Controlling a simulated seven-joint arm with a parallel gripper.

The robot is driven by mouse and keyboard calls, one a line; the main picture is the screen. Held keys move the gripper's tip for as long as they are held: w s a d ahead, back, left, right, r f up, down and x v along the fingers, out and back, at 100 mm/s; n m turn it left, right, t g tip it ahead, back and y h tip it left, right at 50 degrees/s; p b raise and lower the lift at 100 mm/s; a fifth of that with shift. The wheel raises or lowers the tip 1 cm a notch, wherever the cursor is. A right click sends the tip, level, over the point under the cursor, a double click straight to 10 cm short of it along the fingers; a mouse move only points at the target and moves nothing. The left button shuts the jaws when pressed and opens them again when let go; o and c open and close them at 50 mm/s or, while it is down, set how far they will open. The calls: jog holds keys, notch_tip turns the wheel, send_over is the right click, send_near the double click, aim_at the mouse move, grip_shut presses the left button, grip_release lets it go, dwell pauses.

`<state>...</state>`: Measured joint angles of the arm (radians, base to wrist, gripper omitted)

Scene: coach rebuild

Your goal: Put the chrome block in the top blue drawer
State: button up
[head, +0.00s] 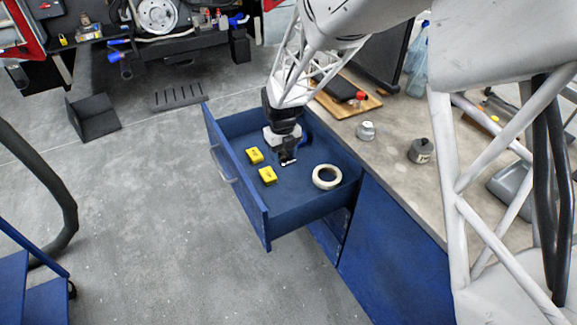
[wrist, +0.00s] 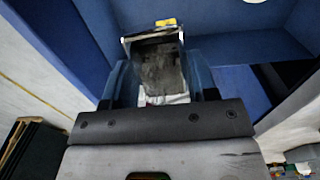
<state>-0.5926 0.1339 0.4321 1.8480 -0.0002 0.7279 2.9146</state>
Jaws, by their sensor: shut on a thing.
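The blue drawer (head: 262,215) is pulled out from the blue cabinet under the workbench, open at the top. My gripper (head: 288,157) points down inside the drawer's outline, between the yellow blocks and the tape roll. In the wrist view the chrome block (wrist: 158,68) sits between the two fingers of my gripper (wrist: 160,82), which is shut on it. In the head view the block is mostly hidden by the gripper, with only a small bright edge showing. I cannot tell whether the block touches the drawer floor.
Two yellow blocks (head: 255,155) (head: 268,175) and a white tape roll (head: 326,177) lie in the drawer. The workbench top (head: 385,147) on the right holds a silver knob-like piece (head: 366,131), a grey weight (head: 421,151) and a wooden board (head: 345,100). The floor at left is largely clear.

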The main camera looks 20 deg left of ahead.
send_over(284, 202)
notch_tip(284, 202, down, 12)
dwell(0.4)
jog(key=shift+a+f, duration=0.1)
jog(key=shift+f, duration=2.95)
jog(key=shift+f, duration=1.9)
jog(key=shift+f, duration=0.1)
jog(key=o, duration=1)
